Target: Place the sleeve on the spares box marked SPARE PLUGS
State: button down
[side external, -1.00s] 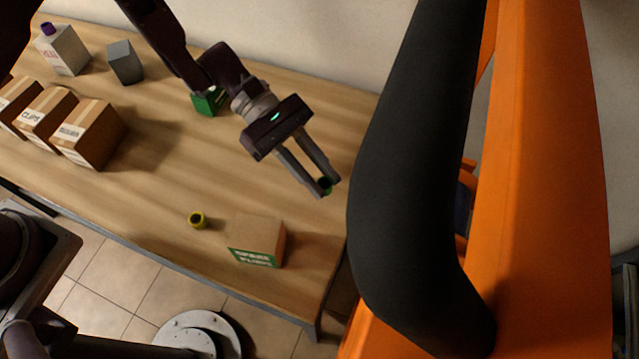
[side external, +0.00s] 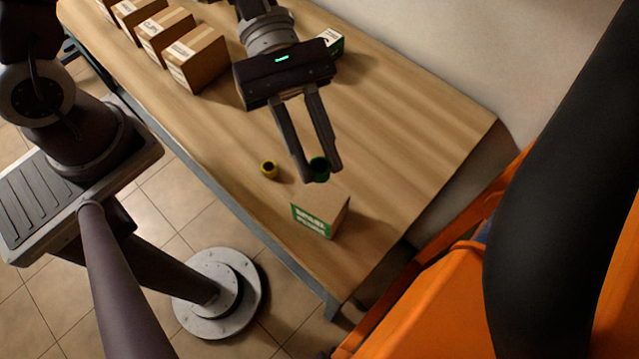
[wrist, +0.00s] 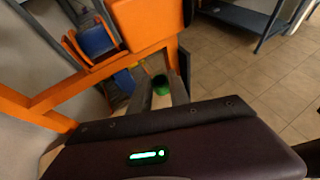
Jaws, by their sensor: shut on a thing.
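A green sleeve (side external: 319,170) is held between the fingertips of my gripper (side external: 322,172), which is shut on it. It also shows in the wrist view (wrist: 161,84) at the fingertips. The spares box (side external: 321,208) is a small cardboard box with a green SPARE PLUGS label on its front, near the table's near end. In the side view the sleeve appears just behind and above the box's top; I cannot tell the exact gap.
Several cardboard boxes (side external: 196,58) stand in a row at the table's upper left. A green-and-white box (side external: 334,43) stands behind my gripper. An orange frame (side external: 440,312) with a black part rises at the right. The wooden table (side external: 420,120) is bare right of my gripper.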

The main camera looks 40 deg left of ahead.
aim_at(317, 190)
notch_tip(317, 190, down, 7)
jog(key=shift+f, duration=0.1)
jog(key=shift+f, duration=0.2)
jog(key=c, duration=1.2)
grip_release()
jog(key=shift+c, duration=0.2)
jog(key=shift+r, duration=0.1)
